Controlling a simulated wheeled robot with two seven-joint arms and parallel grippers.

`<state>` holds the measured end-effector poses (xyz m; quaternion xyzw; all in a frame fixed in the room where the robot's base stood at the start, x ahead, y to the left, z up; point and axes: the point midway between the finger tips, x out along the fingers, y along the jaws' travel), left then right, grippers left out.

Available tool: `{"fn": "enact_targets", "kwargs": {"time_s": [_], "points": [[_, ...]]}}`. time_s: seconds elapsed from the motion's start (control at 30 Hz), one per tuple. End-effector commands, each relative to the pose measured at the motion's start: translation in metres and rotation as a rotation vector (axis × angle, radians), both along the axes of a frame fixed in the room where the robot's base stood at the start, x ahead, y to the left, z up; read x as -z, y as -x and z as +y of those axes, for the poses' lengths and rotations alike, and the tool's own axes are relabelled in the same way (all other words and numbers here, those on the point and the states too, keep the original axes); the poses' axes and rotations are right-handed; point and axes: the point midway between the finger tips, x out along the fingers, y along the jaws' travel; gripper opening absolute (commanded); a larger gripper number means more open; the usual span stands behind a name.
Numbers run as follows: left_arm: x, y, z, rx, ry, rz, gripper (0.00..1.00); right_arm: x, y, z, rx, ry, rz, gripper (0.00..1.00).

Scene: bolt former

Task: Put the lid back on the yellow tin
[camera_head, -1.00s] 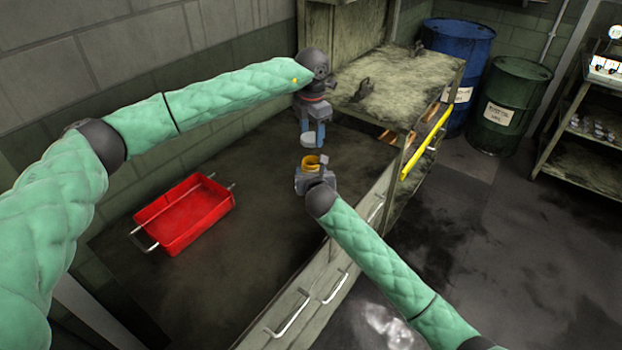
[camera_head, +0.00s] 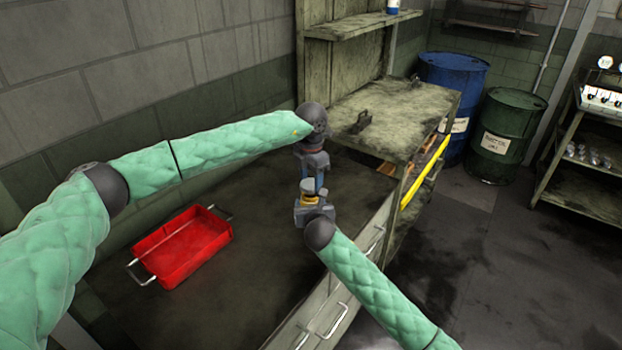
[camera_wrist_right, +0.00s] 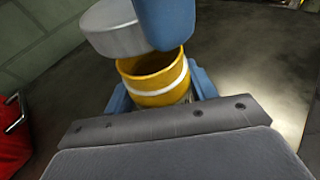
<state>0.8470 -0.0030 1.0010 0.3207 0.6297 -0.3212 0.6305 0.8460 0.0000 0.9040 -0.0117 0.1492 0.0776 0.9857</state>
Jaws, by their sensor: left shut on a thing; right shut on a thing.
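The yellow tin (camera_wrist_right: 158,82) is held upright between the blue fingers of my right gripper (camera_head: 313,205). In the right wrist view its mouth is open and a white band runs round it. The grey lid (camera_wrist_right: 113,27) is in the blue fingers of my left gripper (camera_head: 308,186), whose near finger (camera_wrist_right: 168,20) hides part of it. The lid is just above the tin, shifted to the left and tilted in that view, with the tin's inside showing below it. I cannot tell whether lid and rim touch. In the head view the lid (camera_head: 307,185) is small above the tin.
A red tray (camera_head: 187,246) with wire handles lies on the dark bench at the left, clear of both grippers. A shelf unit (camera_head: 395,105) stands behind to the right. Blue (camera_head: 455,85) and green (camera_head: 507,135) drums stand beyond it.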

Motion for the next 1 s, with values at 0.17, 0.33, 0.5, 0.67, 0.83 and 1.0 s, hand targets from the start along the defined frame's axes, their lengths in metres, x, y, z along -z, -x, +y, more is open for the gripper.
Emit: {"fn": "enact_targets", "kwargs": {"time_s": [0.17, 0.33, 0.5, 0.67, 0.83, 1.0], "points": [[0.001, 0.000, 0.000, 0.000, 0.000, 0.000, 0.31, 0.000, 0.000, 0.000, 0.000, 0.000, 0.000, 0.15], [0.009, 0.000, 0.000, 0.000, 0.001, 0.001, 0.31, 0.000, 0.000, 0.000, 0.000, 0.000, 0.000, 0.15], [0.017, 0.000, 0.000, 0.000, -0.001, 0.001, 0.31, 0.000, 0.000, 0.000, 0.000, 0.000, 0.000, 0.15], [0.018, 0.000, 0.000, 0.001, 0.000, 0.000, 0.31, 0.000, 0.000, 0.000, 0.000, 0.000, 0.000, 0.15], [0.018, 0.000, 0.000, 0.001, 0.000, 0.000, 0.31, 0.000, 0.000, 0.000, 0.000, 0.000, 0.000, 0.15], [0.018, 0.000, 0.000, 0.001, 0.000, 0.000, 0.31, 0.000, 0.000, 0.000, 0.000, 0.000, 0.000, 0.15]]}}
